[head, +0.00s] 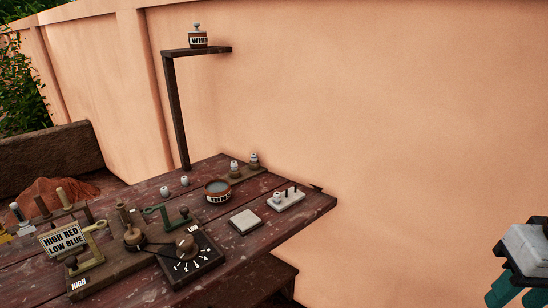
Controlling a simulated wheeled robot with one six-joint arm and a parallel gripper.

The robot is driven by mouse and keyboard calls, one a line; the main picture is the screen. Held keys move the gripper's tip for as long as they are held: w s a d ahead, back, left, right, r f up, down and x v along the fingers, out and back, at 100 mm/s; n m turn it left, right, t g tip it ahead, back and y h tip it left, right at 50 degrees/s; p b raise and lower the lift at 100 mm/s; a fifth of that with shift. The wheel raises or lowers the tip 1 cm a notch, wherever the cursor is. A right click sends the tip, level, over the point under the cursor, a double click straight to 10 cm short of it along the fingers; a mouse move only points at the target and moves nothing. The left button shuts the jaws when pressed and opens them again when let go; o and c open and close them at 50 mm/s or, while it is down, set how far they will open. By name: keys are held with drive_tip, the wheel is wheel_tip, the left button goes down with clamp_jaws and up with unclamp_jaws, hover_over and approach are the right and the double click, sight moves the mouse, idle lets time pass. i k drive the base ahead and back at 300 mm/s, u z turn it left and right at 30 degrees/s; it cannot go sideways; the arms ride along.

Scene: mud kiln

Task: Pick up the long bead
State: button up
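Several small whitish beads are on the dark red table (290,232). Two lie loose, one bead (164,191) left of the other (185,181). Two taller-looking pale pieces (234,166) and (254,159) stand on a brown strip behind the round tub. Another pale bead (277,197) is on a white pegged block (288,203). At this size I cannot tell which bead is the long one. My gripper (519,296), white, black and teal, shows partly at the lower right edge, well away from the table. Its opening is not clear, and I see nothing held.
A round labelled tub (217,191) and a flat pale tile (245,221) are mid-table. A black dial panel (188,262), crank device and "HIGH RED LOW BLUE" sign (63,240) crowd the front left. A post-mounted shelf (197,50) holds a "WHITE" jar (198,39). A wall stands behind.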

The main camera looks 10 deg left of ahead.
sight(234, 166)
drive_tip(key=z, duration=0.1)
drive_tip(key=i, duration=0.8)
drive_tip(key=u, duration=0.7)
drive_tip(key=i, duration=0.7)
drive_tip(key=u, duration=0.65)
